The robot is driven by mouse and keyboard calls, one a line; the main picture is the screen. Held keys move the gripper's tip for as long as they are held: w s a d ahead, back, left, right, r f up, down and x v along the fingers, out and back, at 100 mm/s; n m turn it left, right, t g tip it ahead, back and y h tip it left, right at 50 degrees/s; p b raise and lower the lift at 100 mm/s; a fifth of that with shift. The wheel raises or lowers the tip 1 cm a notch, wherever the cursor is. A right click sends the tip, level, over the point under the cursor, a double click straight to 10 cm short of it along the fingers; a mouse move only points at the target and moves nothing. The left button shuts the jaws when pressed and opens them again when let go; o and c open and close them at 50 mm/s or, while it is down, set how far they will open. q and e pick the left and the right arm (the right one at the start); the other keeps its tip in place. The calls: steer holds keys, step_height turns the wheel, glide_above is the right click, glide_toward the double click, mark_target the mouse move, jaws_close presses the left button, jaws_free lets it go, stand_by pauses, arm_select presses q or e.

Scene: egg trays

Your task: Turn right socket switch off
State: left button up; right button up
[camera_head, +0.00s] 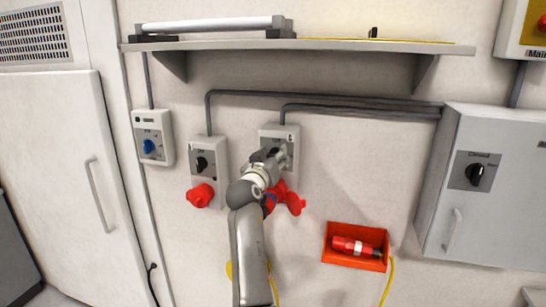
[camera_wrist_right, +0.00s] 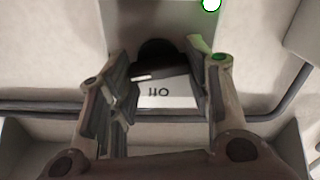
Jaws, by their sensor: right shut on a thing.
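The right socket box (camera_head: 292,132) is a grey box on the wall, with a red plug part (camera_head: 293,204) below it. My right gripper (camera_head: 273,157) is at the front of this box and hides its switch in the head view. In the right wrist view the black switch knob (camera_wrist_right: 158,48) sits between the two fingers of the right gripper (camera_wrist_right: 165,62), which are shut on it. A white mark on the knob is close to an upside-down "Off" label (camera_wrist_right: 158,93). My left gripper is not in view.
The left socket box (camera_head: 212,150) with a black knob and red plug (camera_head: 200,195) is close by on the left. A blue-knobbed box (camera_head: 152,130) is farther left. A shelf (camera_head: 340,46) is above, a red holder (camera_head: 355,264) lower right, a grey cabinet (camera_head: 500,130) right.

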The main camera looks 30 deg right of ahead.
steer(key=n+p, duration=0.1)
steer(key=n, duration=0.3)
steer(key=n+p, duration=0.1)
steer(key=n, duration=0.2)
steer(key=shift+w+n+p, duration=0.1)
steer(key=shift+n+p, duration=0.2)
steer(key=shift+p, duration=0.05)
steer(key=n+p, duration=0.2)
steer(key=n, duration=0.2)
steer(key=shift+p, duration=0.3)
steer(key=shift+f+n+p, duration=0.1)
steer(key=shift+n+p, duration=0.95)
steer(key=shift+n, duration=0.85)
steer(key=o, duration=1)
steer(key=shift+w+f, duration=0.1)
steer(key=shift+f, duration=0.05)
